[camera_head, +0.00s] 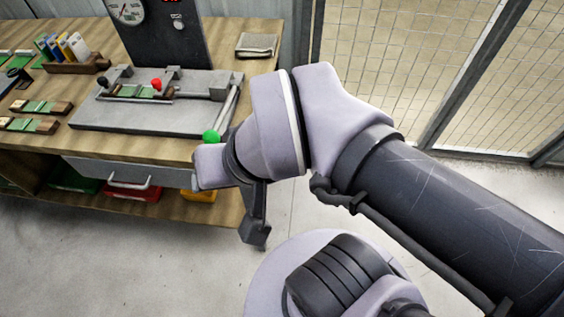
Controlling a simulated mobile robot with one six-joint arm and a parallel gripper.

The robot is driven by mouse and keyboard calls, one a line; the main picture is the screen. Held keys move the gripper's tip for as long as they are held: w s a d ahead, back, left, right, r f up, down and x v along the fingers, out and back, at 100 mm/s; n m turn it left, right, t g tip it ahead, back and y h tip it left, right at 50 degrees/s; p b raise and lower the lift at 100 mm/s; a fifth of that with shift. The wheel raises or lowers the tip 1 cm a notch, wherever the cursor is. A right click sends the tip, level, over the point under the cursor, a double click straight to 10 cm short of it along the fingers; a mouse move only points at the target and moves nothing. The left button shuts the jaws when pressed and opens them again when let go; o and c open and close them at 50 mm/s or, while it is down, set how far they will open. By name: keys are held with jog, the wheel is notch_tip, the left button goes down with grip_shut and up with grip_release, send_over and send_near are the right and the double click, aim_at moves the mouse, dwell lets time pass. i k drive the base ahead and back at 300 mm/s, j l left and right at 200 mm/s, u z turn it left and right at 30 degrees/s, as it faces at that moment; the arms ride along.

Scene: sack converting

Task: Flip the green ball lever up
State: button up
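The green ball (211,136) is at the near end of a pale metal lever rod (228,108). The rod slants down toward the near edge along the right side of a grey fixture plate (135,122) on the wooden bench. My wrist is just right of and below the ball in the picture, and close to it in view; I cannot tell whether they touch. My gripper (255,233) hangs below the wrist, off the bench's right end. It is small and dark, its fingers are not clearly separated, and I see nothing held in it.
The fixture also has a red ball (156,84) and a black ball (103,82). A dark panel with a gauge (126,10) stands behind. A mesh fence (420,70) is beyond; the floor right of the bench is open.

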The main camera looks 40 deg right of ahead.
aim_at(212, 136)
jog(key=k+l+u, duration=0.1)
jog(key=l, duration=0.25)
jog(key=k+l+u, duration=0.1)
jog(key=l, duration=0.2)
jog(key=k+l, duration=0.2)
jog(key=k+l+u, duration=0.15)
jog(key=l, duration=0.3)
